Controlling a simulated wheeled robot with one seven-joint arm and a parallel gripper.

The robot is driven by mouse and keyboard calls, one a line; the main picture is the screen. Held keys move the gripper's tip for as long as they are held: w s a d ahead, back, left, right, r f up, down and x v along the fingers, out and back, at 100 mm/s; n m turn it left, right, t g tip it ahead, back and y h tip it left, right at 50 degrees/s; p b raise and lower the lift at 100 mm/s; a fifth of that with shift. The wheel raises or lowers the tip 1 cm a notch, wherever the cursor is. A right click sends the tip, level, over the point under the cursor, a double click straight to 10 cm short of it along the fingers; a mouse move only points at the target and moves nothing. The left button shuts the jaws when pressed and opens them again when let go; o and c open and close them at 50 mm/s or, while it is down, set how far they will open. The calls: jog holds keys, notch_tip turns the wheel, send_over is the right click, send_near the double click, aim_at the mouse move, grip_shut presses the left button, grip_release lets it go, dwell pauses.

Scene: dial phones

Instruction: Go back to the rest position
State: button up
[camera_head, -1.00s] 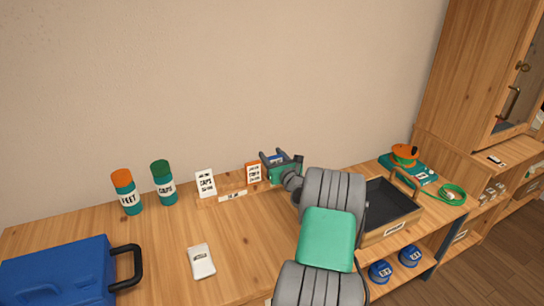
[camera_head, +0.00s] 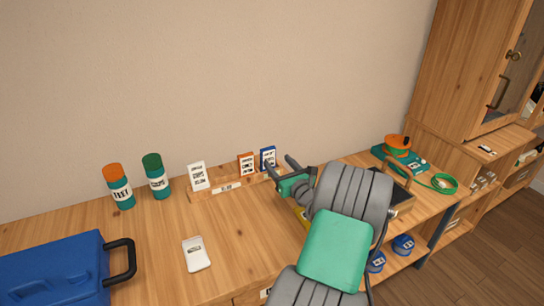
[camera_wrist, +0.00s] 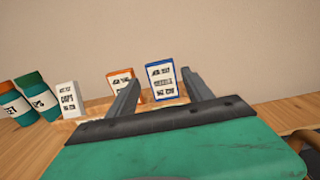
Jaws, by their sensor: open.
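My gripper (camera_head: 280,168) is at the back of the wooden bench, raised in front of the card rack (camera_head: 232,187). Its two fingers are apart with nothing between them. In the wrist view the gripper (camera_wrist: 160,90) points at the rack, where a blue-edged card (camera_wrist: 161,82) and an orange-edged card (camera_wrist: 121,83) stand beyond the fingers. In the head view the blue card (camera_head: 268,157) stands upright at the rack's right end, beside the orange card (camera_head: 246,163). A white card (camera_head: 198,176) stands at its left end.
A white phone-like device (camera_head: 196,254) lies on the bench front. Two bottles (camera_head: 118,188) stand at the back left, near a blue case (camera_head: 55,275). A dark tray is mostly hidden behind my arm. A green cable (camera_head: 443,183) lies right. The bench middle is clear.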

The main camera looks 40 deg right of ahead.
jog(key=shift+s+a, duration=0.1)
jog(key=shift+s, duration=0.25)
jog(key=w+a+r+n+g+y+p, duration=0.1)
jog(key=w+a+n+g+y+p, duration=0.2)
jog(key=a+n, duration=0.7)
jog(key=w+a+r+n+g+y+p, duration=0.15)
jog(key=w+a+n+y, duration=0.25)
jog(key=a+n, duration=0.65)
jog(key=s+a+r+n+g+h+p, duration=0.1)
jog(key=s+a+r+n+g+p, duration=0.2)
jog(key=s+a+n+g, duration=0.6)
jog(key=s+a+r+n, duration=0.1)
jog(key=s+a+n, duration=0.8)
jog(key=s, duration=0.2)
jog(key=shift+s+a+h, duration=0.15)
jog(key=shift+a+h, duration=0.05)
jog(key=shift+h, duration=0.2)
